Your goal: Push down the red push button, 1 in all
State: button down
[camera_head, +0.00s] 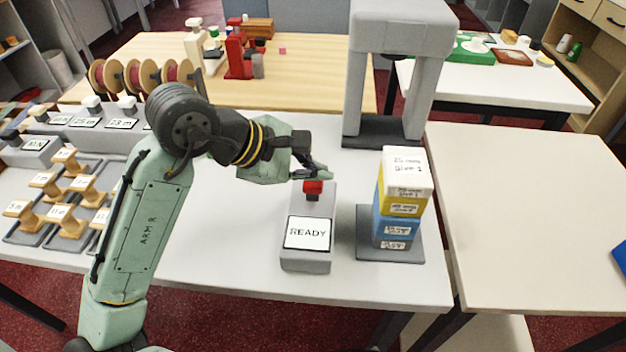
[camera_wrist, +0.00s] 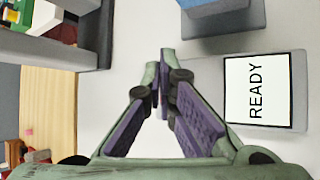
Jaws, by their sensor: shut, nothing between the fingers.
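The red push button (camera_head: 313,187) stands at the far end of a grey box (camera_head: 306,264) on the white counter. A white label reading READY (camera_head: 308,233) is on the near part of the box. It also shows at the right in the wrist view (camera_wrist: 257,90). My gripper (camera_head: 322,174) is shut and empty, with its fingertips just over the button in the head view. I cannot tell whether they touch it. In the wrist view my gripper (camera_wrist: 160,85) points toward the box, and its fingers hide the button.
A stack of labelled blocks (camera_head: 396,212) stands on a grey base (camera_head: 408,252) right of the box. A grey arch-shaped stand (camera_head: 359,95) rises behind. Small wooden pieces on grey trays (camera_head: 27,232) lie at the left. The counter's front is bare.

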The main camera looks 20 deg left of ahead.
aim_at(314, 186)
jog(key=shift+f+b, duration=0.5)
jog(key=shift+f, duration=0.3)
dwell(0.6)
jog(key=shift+r, duration=0.15)
jog(key=shift+r+p, duration=1.1)
jog(key=shift+p, duration=0.15)
notch_tip(314, 186, up, 5)
jog(key=p, duration=0.5)
jog(key=shift+r, duration=0.1)
dwell(0.4)
